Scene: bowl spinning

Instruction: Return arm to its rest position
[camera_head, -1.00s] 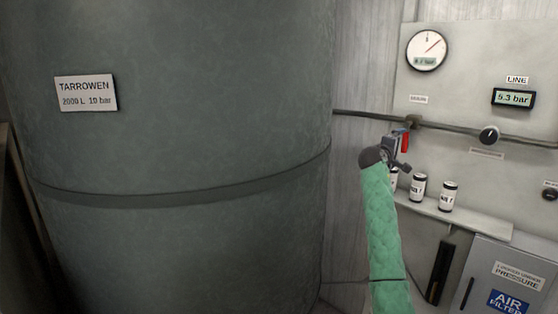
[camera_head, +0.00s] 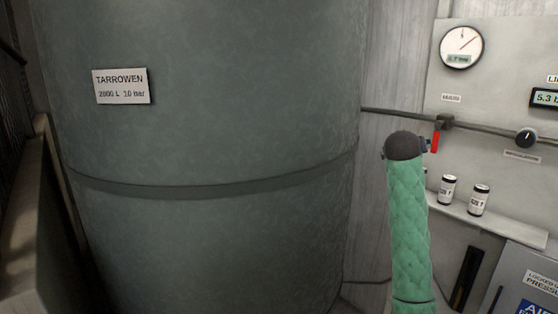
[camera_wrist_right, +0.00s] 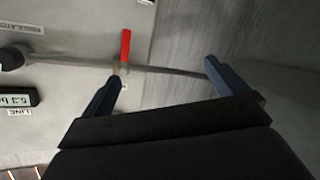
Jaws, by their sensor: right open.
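My right arm, in a green quilted sleeve (camera_head: 409,225), rises from the bottom right of the head view. Its dark rounded wrist (camera_head: 404,146) hides most of the right gripper. In the right wrist view the right gripper (camera_wrist_right: 163,72) has its two blue-grey fingers wide apart, with nothing held. A red valve handle (camera_head: 435,142) hangs from the wall pipe just right of the wrist. In the right wrist view the red handle (camera_wrist_right: 125,48) stands by the left fingertip, and I cannot tell whether they touch. My left gripper is not in view.
A large green-grey tank (camera_head: 215,140) fills the left and middle. The pipe (camera_head: 400,112) runs along the wall panel to a black knob (camera_head: 526,138). A dial gauge (camera_head: 462,47) is above. Cans (camera_head: 447,189) stand on a shelf (camera_head: 500,219) right of my arm.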

